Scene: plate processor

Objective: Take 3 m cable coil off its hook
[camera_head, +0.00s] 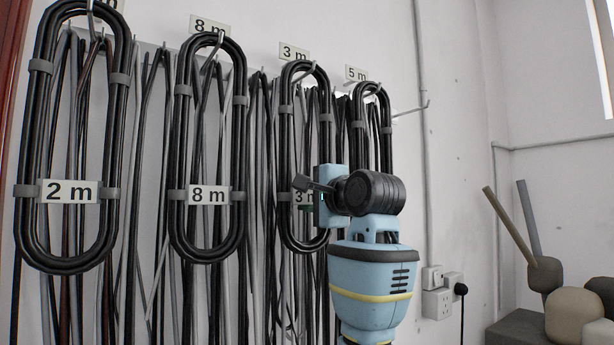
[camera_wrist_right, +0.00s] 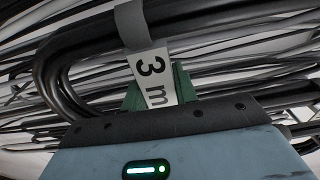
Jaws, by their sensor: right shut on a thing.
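The 3 m cable coil (camera_head: 285,163) is a long black loop with grey ties. It hangs from a hook under the "3 m" sign (camera_head: 294,52), third from the left. My right gripper (camera_head: 308,196) is at the coil's lower part, over its "3 m" tag, which is partly hidden by the gripper. In the right wrist view the green fingertips (camera_wrist_right: 160,92) are on both sides of the white "3 m" tag (camera_wrist_right: 152,78), close against the black coil (camera_wrist_right: 75,75). The right gripper is shut on the coil at its tag. My left gripper is not in view.
The 2 m coil (camera_head: 25,130) and 8 m coil (camera_head: 178,140) hang to the left, the 5 m coil (camera_head: 386,140) close to the right. Many loose cables hang behind. An empty hook end (camera_head: 425,106) sticks out at right. A socket (camera_head: 436,303) is on the wall.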

